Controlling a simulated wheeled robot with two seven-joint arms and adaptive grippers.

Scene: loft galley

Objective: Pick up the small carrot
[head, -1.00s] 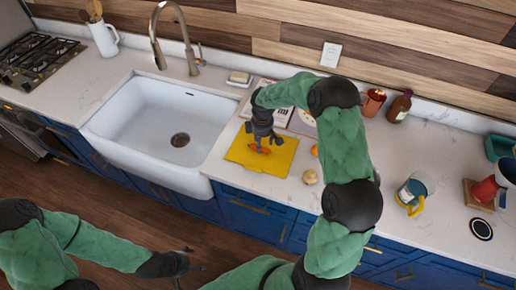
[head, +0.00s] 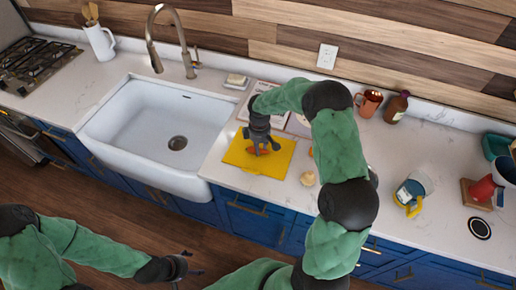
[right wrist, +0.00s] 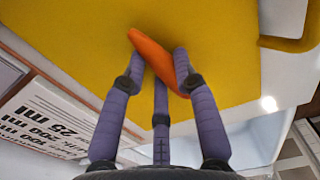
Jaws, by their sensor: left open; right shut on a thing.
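The small carrot (right wrist: 158,60) is orange and lies between the fingers of my right gripper (right wrist: 160,85) in the right wrist view, over the yellow cutting board. In the head view the carrot (head: 255,150) shows as a small orange piece under my right gripper (head: 262,146). The right gripper is shut on it. I cannot tell whether the carrot touches the board (head: 270,166). My left gripper (head: 190,264) is open and empty, low over the floor in front of the cabinets.
The white sink (head: 135,120) is left of the board. A round onion-like item (head: 307,178) sits right of the board. Printed sheets lie behind the board.

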